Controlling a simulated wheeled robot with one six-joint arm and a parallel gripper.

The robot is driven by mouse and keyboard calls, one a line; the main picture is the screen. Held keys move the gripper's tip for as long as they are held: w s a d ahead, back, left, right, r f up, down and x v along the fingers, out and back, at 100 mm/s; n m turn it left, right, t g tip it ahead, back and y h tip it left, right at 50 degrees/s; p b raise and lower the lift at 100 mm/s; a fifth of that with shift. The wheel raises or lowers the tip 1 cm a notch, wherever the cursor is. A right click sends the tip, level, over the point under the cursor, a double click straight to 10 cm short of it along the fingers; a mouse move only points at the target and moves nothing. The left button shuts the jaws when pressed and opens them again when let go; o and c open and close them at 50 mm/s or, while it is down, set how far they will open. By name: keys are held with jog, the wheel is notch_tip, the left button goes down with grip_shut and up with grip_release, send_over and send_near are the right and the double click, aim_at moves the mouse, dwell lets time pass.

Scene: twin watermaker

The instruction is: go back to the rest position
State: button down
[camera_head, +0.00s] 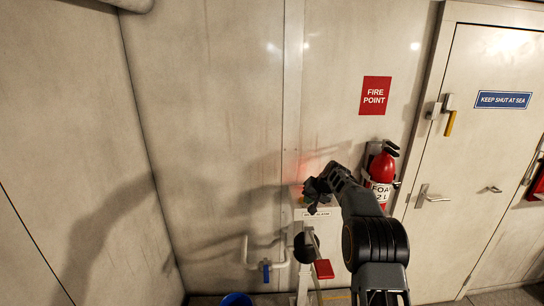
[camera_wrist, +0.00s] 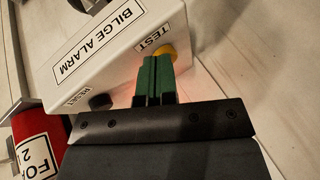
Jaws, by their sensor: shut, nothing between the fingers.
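My gripper (camera_head: 311,190) is at the front of the white alarm box (camera_head: 325,213) on the back wall in the head view. In the wrist view its green fingers (camera_wrist: 154,64) are together and hold nothing. Their tips overlap the lower left edge of the yellow TEST button (camera_wrist: 168,52); I cannot tell whether they touch it. The box, labelled BILGE ALARM (camera_wrist: 100,40), also has a black RESET knob (camera_wrist: 100,102). A red glow shows on the wall beside the box.
A red fire extinguisher (camera_head: 382,168) hangs right of the box, close to my arm. A white door (camera_head: 480,150) with handles is further right. A white pipe with a blue handle (camera_head: 266,272) and a red handle (camera_head: 323,269) are below. The left wall is bare.

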jog(key=s+a+r+n+h+b, duration=0.1)
jog(key=s+h+b, duration=0.3)
jog(key=s, duration=3.8)
jog(key=shift+a+r+n+g, duration=0.3)
jog(key=shift+a+n+g, duration=0.1)
jog(key=shift+n, duration=0.3)
